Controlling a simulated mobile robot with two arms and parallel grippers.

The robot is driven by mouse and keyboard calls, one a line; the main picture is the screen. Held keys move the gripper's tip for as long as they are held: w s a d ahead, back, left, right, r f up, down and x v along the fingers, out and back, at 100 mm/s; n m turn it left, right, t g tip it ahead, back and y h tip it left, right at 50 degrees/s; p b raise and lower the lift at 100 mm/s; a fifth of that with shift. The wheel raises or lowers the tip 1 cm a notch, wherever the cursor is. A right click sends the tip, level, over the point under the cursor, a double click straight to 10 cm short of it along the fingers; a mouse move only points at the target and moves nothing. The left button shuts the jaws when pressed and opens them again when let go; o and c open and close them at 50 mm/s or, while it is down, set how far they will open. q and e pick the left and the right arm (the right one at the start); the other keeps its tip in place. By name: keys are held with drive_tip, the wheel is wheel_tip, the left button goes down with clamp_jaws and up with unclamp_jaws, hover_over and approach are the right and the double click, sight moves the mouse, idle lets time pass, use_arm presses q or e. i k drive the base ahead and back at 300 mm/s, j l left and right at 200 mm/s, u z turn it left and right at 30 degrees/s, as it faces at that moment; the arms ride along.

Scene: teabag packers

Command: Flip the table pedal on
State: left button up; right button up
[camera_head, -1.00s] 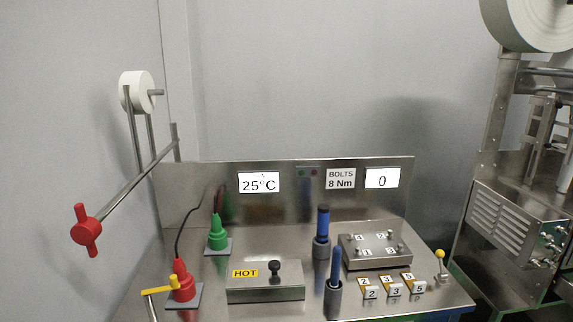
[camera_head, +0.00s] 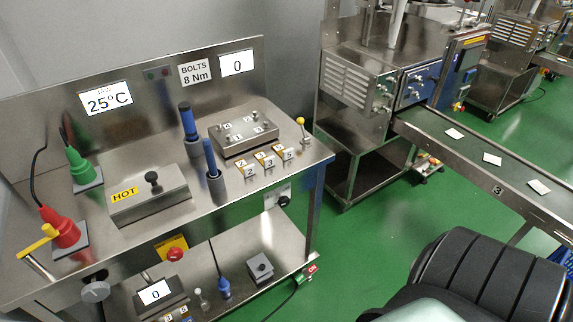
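A metal work table (camera_head: 135,235) stands on the left, seen from above. On its lower shelf, at the right end, is a small red and green switch (camera_head: 307,273) with white lettering too small to read. A grey box (camera_head: 260,267) with a dark knob sits on the shelf to its left. A yellow-knobbed lever (camera_head: 301,122) stands upright at the right corner of the tabletop. I cannot tell for sure which of these is the table pedal, or its state. Neither of my grippers is in view.
The green floor (camera_head: 355,255) is open right of the table. A steel machine (camera_head: 350,90) with a conveyor (camera_head: 470,160) stands beyond it. A dark cable runs on the floor by the shelf. A black ribbed part, seemingly mine, fills the lower right.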

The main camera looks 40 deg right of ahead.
sight(313, 270)
drive_tip(key=l+u, duration=0.6)
drive_tip(key=u, duration=0.25)
drive_tip(key=k+l+u, duration=0.15)
drive_tip(key=u, duration=0.25)
drive_tip(key=k+l+u, duration=0.15)
drive_tip(key=l+u, duration=0.15)
drive_tip(key=u, duration=0.15)
